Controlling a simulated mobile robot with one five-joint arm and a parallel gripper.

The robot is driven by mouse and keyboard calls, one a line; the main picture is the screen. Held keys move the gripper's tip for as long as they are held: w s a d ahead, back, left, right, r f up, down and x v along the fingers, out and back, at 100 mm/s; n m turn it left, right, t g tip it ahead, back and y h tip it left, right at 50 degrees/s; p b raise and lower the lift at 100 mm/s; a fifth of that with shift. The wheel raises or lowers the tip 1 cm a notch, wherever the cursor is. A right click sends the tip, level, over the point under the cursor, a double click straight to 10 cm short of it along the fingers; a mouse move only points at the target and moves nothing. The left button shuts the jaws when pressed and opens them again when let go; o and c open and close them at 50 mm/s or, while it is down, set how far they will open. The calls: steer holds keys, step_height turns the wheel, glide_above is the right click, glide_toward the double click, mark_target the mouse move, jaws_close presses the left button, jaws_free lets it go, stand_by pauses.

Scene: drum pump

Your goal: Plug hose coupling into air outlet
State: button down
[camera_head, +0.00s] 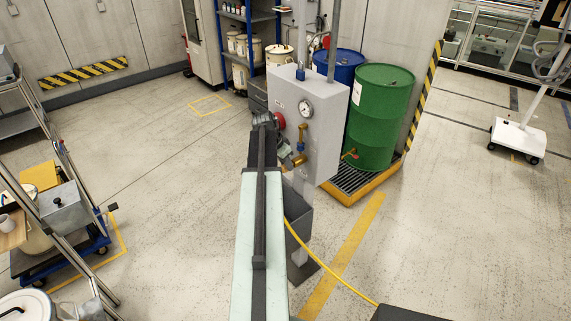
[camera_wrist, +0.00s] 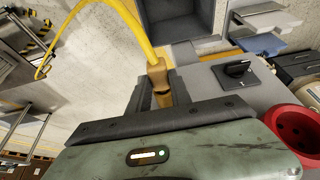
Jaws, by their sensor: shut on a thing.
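My gripper (camera_wrist: 158,92) is shut on a brass hose coupling (camera_wrist: 157,72), seen between its dark fingers in the wrist view. A yellow hose (camera_wrist: 133,25) runs from the coupling and curves up and left; in the head view the yellow hose (camera_head: 325,268) hangs below my arm toward the floor. The grey panel box (camera_head: 322,108) carries a round gauge (camera_head: 306,108) and brass fittings (camera_head: 301,135). A brass piece (camera_head: 298,161) shows at its lower front edge, close to my arm's end. My arm hides part of this area. I cannot tell whether the coupling touches the air outlet.
A red socket (camera_wrist: 294,130) and a black rotary switch (camera_wrist: 238,70) are on the grey panel close to my gripper. A green drum (camera_head: 380,115) and a blue drum (camera_head: 337,66) stand behind the box. A loaded trolley (camera_head: 75,240) is at left. The floor between is clear.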

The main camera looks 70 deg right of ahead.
steer(key=shift+s+d, duration=0.25)
steer(key=shift+d, duration=0.1)
stand_by(0.6)
steer(key=c, duration=1.1)
jaws_free()
steer(key=p+v, duration=0.8)
steer(key=v, duration=0.1)
steer(key=shift+a, duration=0.1)
